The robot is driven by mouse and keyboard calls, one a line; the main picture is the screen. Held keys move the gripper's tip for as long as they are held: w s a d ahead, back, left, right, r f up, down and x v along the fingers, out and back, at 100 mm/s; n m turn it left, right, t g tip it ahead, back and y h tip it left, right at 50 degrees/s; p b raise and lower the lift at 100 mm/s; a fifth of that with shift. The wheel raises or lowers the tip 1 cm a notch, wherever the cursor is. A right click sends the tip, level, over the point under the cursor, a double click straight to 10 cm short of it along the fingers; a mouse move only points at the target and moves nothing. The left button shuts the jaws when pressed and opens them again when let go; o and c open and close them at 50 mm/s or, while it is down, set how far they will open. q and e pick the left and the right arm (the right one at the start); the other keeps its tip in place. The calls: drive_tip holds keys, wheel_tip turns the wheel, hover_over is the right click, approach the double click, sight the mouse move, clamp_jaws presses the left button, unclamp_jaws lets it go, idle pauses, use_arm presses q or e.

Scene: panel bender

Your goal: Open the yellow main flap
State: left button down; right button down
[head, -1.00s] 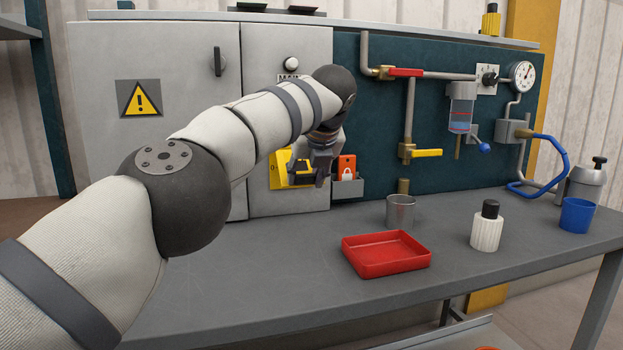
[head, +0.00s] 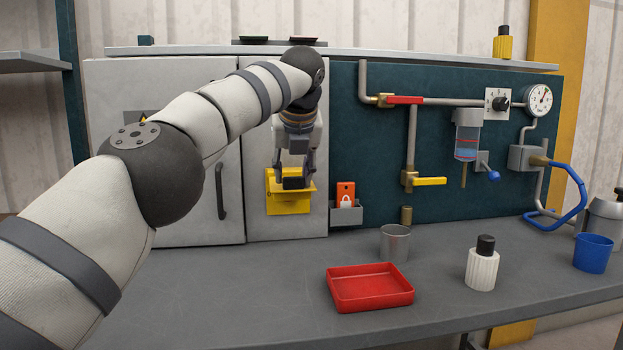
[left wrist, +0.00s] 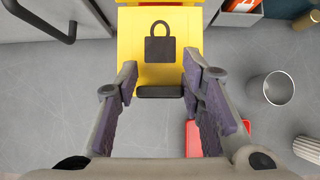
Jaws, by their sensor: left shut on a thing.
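The yellow main flap (head: 288,205) is on the grey cabinet front, left of the teal panel. It also shows in the left wrist view (left wrist: 160,72), with a black padlock mark and a black bar (left wrist: 160,91) along its near edge. In the head view a yellow ledge stands out from the cabinet. How far the flap is turned is hard to tell. My left gripper (head: 293,172) points down at it, with one finger at each end of the black bar, shut on the flap's bar. My right gripper is not in view.
An orange padlock tag (head: 345,194) sits in a grey holder just right of the flap. A cabinet handle (head: 221,192) is to the left. On the bench stand a metal cup (head: 394,243), red tray (head: 370,288), white bottle (head: 482,264) and blue cup (head: 592,253). The bench's front left is clear.

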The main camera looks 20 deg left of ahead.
use_arm(q)
drive_tip(key=shift+d+r, duration=0.2)
drive_tip(key=shift+r, duration=0.25)
drive_tip(key=shift+w+a+r, duration=0.1)
drive_tip(key=shift+a+r, duration=0.25)
drive_tip(key=shift+r, duration=0.1)
idle(0.7)
idle(0.6)
drive_tip(key=c, duration=1)
unclamp_jaws()
drive_tip(key=shift+a, duration=0.1)
drive_tip(key=shift+c, duration=0.2)
drive_tip(key=v, duration=0.7)
